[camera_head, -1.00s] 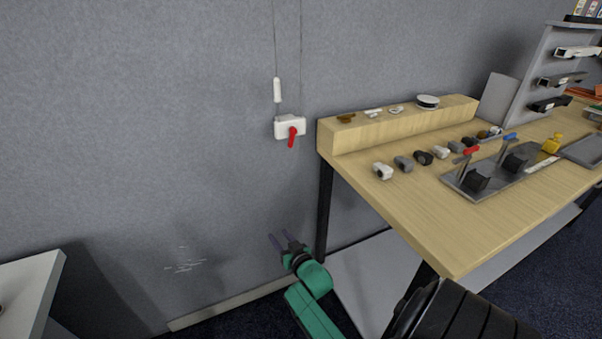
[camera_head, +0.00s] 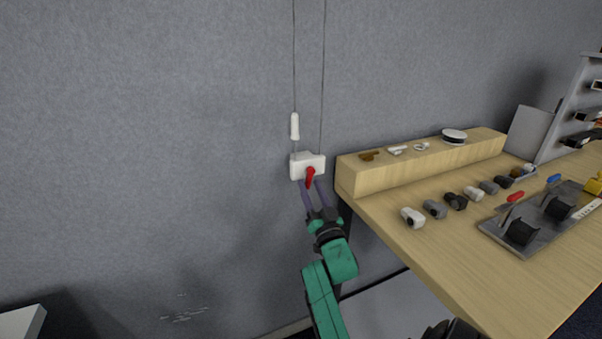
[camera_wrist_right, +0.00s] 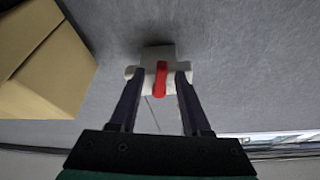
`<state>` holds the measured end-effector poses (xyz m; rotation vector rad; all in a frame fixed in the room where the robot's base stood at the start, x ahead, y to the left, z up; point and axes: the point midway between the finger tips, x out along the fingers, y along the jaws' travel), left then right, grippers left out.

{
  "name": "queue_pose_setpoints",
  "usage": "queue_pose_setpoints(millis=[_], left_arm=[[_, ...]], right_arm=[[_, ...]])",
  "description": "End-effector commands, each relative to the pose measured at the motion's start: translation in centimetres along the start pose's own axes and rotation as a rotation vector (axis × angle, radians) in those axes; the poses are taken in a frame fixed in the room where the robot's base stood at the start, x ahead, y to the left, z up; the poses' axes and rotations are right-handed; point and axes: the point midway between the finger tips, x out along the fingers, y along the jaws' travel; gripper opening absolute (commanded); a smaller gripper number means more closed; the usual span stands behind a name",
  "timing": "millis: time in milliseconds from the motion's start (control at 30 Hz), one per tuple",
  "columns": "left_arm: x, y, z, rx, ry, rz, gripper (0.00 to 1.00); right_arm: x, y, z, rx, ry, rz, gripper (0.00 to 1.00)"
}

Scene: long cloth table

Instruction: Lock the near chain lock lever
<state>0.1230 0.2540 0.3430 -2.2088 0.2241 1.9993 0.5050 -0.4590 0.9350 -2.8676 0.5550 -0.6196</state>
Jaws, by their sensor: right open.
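The chain lock is a white box (camera_head: 299,166) on the grey wall, with a red lever (camera_head: 310,177) on its front. The lever hangs down and tilts slightly left in the head view. In the right wrist view the red lever (camera_wrist_right: 161,78) lies between the fingertips, in front of the white box (camera_wrist_right: 150,55). My right gripper (camera_head: 314,186) is open, its two fingers pointing up on either side of the lever. I cannot tell whether a finger touches it. Two thin chains run up the wall, one with a white pull (camera_head: 295,126). My left gripper is not in view.
A wooden table (camera_head: 450,255) with a raised wooden shelf block (camera_head: 375,176) stands close to the right of the lock. Several small fittings and a metal plate (camera_head: 525,243) with levers lie on it. The wall left of the lock is clear.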

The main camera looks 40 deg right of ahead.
Motion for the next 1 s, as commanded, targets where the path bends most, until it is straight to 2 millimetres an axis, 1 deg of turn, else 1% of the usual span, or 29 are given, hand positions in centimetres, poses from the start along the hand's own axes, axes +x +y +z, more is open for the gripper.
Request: queue_pose_setpoints(millis=[133, 267, 300, 367, 400, 600, 833, 1000], left_arm=[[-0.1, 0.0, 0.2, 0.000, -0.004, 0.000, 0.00], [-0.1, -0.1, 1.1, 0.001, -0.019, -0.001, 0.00], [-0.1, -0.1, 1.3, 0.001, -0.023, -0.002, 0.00], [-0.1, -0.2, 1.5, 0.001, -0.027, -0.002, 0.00], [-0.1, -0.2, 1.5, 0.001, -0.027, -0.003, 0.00], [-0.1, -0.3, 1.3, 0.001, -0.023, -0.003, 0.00], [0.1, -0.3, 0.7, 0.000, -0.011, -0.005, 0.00], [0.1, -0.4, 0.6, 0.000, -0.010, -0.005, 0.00]], right_arm=[[0.0, 0.0, -0.2, 0.000, 0.000, 0.001, 0.47], [0.0, 0.0, -0.2, 0.000, 0.000, 0.001, 0.47], [0.0, 0.0, -0.2, 0.000, 0.000, 0.001, 0.32], [0.0, 0.0, -0.1, 0.000, 0.000, 0.001, 0.09], [0.0, 0.0, -0.1, 0.000, 0.000, 0.001, 0.00], [0.0, 0.1, -0.1, -0.013, -0.002, -0.005, 0.00], [0.0, 0.9, -0.1, -0.207, -0.004, -0.085, 0.00], [0.0, 0.9, -0.1, -0.227, -0.003, -0.093, 0.00]])
